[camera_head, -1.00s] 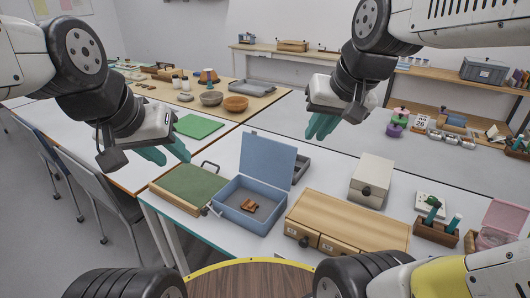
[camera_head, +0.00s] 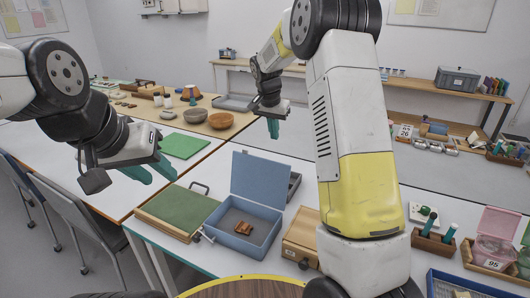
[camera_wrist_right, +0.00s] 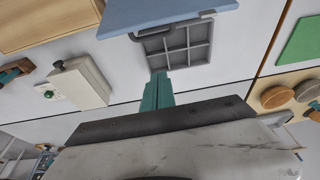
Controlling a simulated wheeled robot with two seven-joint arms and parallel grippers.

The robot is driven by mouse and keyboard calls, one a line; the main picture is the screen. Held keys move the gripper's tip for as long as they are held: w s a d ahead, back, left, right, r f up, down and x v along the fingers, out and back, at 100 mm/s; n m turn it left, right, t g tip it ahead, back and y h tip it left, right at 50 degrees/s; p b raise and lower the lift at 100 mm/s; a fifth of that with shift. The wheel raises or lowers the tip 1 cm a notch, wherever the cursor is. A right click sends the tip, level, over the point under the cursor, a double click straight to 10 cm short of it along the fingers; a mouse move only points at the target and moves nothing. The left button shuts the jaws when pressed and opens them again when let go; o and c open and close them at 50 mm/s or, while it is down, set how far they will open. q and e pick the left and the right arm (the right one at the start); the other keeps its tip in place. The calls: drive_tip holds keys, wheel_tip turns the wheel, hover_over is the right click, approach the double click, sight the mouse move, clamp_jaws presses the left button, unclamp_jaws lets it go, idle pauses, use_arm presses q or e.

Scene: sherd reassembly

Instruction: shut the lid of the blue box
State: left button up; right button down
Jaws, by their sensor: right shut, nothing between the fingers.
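The blue box (camera_head: 228,238) stands on the white table in the head view, its lid (camera_head: 263,180) raised upright at the back. A small brown object (camera_head: 243,228) lies inside the box. My right gripper (camera_head: 273,128) is shut and empty, above and beyond the lid's top edge in the picture, apart from it. The right wrist view shows its teal fingers (camera_wrist_right: 158,92) together, pointing toward a grey compartment tray (camera_wrist_right: 178,48) and the lid (camera_wrist_right: 160,12). My left gripper (camera_head: 152,171) is open and empty, left of the box above the green board.
The green board (camera_head: 180,208) lies directly left of the box. A wooden drawer unit (camera_head: 300,238) stands to its right, partly hidden by my right arm. The grey tray (camera_head: 294,183) sits behind the lid. A pink box (camera_head: 492,240) stands far right.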

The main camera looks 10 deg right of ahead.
wheel_tip(320, 180, down, 10)
drive_tip(key=shift+s+a+r, duration=0.15)
drive_tip(key=shift+s+a, duration=0.2)
idle(0.4)
drive_tip(key=shift+a, duration=0.1)
